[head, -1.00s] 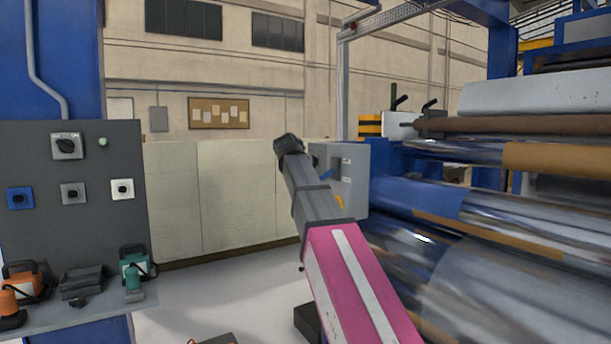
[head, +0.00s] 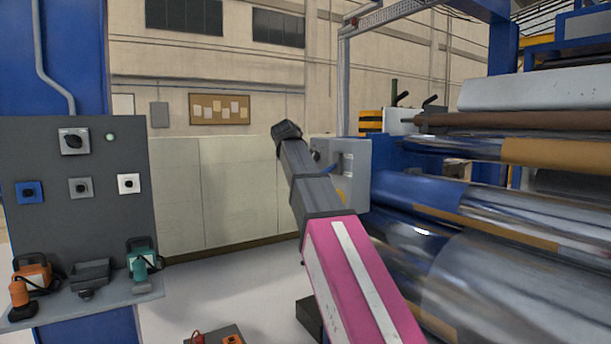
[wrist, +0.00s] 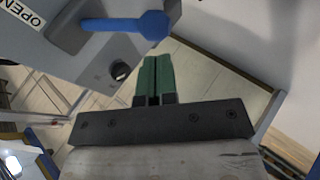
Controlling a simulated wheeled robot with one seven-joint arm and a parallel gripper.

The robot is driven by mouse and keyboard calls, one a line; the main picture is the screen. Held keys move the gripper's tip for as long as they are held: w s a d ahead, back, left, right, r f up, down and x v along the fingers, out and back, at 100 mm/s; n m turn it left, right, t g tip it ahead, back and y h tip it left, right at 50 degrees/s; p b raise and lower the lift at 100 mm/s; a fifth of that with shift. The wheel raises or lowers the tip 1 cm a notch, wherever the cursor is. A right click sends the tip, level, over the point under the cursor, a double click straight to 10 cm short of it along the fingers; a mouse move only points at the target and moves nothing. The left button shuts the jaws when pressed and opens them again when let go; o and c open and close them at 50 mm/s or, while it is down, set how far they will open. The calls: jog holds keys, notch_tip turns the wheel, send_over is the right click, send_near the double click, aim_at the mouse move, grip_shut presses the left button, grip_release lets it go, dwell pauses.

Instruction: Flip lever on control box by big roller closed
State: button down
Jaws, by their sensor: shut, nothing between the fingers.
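The grey control box (head: 356,160) stands beside the big roller (head: 500,280) in the head view, partly hidden behind my arm. A bit of its blue lever (head: 327,168) shows there next to my arm. In the wrist view the control box (wrist: 85,62) fills the upper left, with the blue lever (wrist: 120,25) lying across it beside an "OPEN" label (wrist: 22,12). A black knob (wrist: 119,70) sits below the lever. My gripper (wrist: 156,62) has green fingers, shut and empty. Its tips appear just below the lever's rounded end; I cannot tell whether they touch. The head view does not show the fingers.
A grey panel (head: 55,180) with switches and a shelf of tools stands at the left. A dark box with orange parts (head: 215,336) lies on the floor at the bottom. Pale cabinets (head: 210,190) line the back.

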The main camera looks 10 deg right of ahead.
jog(key=v, duration=1)
jog(key=shift+a+f, duration=0.25)
